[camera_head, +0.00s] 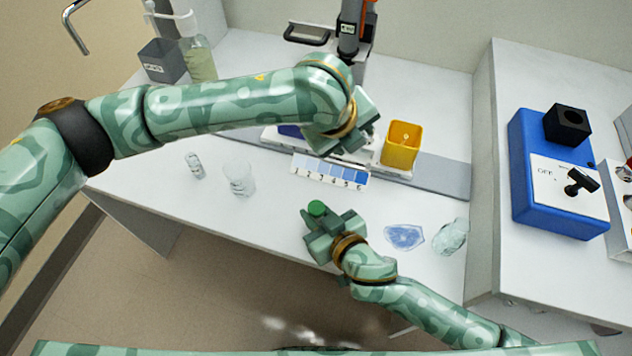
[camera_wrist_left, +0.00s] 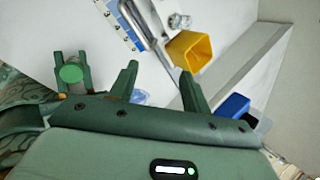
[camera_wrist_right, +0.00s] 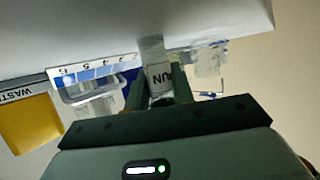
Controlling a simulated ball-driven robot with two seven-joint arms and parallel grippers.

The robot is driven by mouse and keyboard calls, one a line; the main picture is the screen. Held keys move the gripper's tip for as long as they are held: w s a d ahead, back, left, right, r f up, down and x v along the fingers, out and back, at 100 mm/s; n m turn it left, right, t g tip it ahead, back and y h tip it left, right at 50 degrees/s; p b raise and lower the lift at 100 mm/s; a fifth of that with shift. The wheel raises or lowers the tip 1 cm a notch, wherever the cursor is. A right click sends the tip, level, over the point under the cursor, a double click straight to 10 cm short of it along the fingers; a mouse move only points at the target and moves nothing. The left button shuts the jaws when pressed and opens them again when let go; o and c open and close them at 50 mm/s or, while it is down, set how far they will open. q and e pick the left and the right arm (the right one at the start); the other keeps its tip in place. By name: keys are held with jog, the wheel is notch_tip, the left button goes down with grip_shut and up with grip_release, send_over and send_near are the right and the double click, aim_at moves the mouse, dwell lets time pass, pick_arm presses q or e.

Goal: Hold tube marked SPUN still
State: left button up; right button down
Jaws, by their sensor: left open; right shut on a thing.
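The tube marked SPUN has a green cap (camera_head: 316,208). In the right wrist view its clear body with a white label (camera_wrist_right: 158,74) stands between my fingers; only "UN" reads there. My right gripper (camera_head: 322,225) is shut on this tube above the bench's front part. The cap also shows in the left wrist view (camera_wrist_left: 71,72). My left gripper (camera_head: 362,128) is behind it, over the tray by the yellow bin. In the left wrist view its fingers (camera_wrist_left: 158,80) are apart with nothing between them.
A yellow bin marked WASTE (camera_head: 402,145) and a numbered blue colour strip (camera_head: 330,172) lie behind. A small vial (camera_head: 194,165) and clear beaker (camera_head: 239,178) stand left. A blue film piece (camera_head: 404,237) and crumpled clear item (camera_head: 450,237) lie right. A blue device (camera_head: 555,175) stands far right.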

pick_arm(q)
jog(key=w+d+r+m+t+h, duration=0.35)
jog(key=d+r+m+h, duration=0.45)
jog(key=r, duration=0.4)
jog(key=s+d+r+m+g+h, duration=0.2)
jog(key=s+m+g+h, duration=0.1)
jog(key=s+m+g, duration=0.4)
jog(key=s+d+r+m+g+h, duration=0.1)
jog(key=s+d+m+g+h, duration=0.15)
jog(key=s+m, duration=0.45)
notch_tip(320, 180, down, 2)
jog(key=s+m+g+y, duration=0.2)
jog(key=m+g, duration=0.1)
jog(key=m, duration=0.2)
jog(key=m+t+y, duration=0.4)
jog(key=m+y, duration=0.5)
jog(key=y, duration=0.6)
send_over(316, 207)
notch_tip(316, 207, down, 16)
notch_tip(316, 207, down, 8)
jog(key=shift+r, duration=0.2)
